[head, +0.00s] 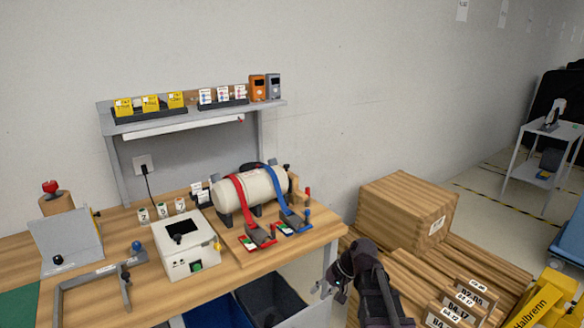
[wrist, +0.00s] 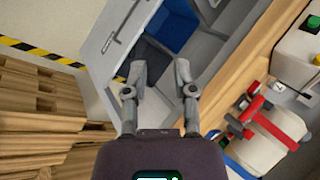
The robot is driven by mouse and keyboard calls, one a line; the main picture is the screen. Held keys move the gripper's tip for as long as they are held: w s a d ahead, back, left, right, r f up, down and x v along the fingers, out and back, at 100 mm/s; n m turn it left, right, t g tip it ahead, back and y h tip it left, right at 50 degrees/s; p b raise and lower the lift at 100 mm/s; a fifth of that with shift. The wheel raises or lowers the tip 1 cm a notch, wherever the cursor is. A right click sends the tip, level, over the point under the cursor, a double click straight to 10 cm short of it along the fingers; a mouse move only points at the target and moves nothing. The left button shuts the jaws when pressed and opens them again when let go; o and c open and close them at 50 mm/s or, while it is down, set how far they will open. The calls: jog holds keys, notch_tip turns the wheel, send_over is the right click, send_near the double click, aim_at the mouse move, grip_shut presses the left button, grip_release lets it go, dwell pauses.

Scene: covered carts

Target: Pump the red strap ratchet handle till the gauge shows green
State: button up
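A white tank (head: 261,190) lies on a wooden board on the bench, with a red strap (head: 238,190) and a blue strap over it. The red strap runs down to its ratchet (head: 258,237) at the board's front, with a small red-knobbed handle beside it. A small pale gauge plate with some green and red lies by the ratchet; its reading is too small to tell. In the wrist view the red strap (wrist: 275,131) shows at the right. My gripper (head: 331,290) is open and empty, right of the bench's front edge and apart from the ratchet; its spread fingers show in the wrist view (wrist: 160,70).
The blue ratchet (head: 294,222) sits just right of the red one. A white box (head: 187,246) with a green button stands to the left. Stacked wooden crates (head: 408,214) are right of the bench. Bins (head: 272,300) sit under it. A shelf (head: 190,118) stands behind.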

jog(key=s+d+r+n+h+p, duration=0.1)
jog(key=s+d+h+p, duration=0.3)
jog(key=s, duration=0.5)
jog(key=d+h, duration=0.2)
jog(key=d, duration=0.1)
jog(key=shift+s+d+r+g+h+p, duration=0.3)
jog(key=shift+r+h, duration=0.05)
jog(key=shift+h, duration=0.05)
grip_shut()
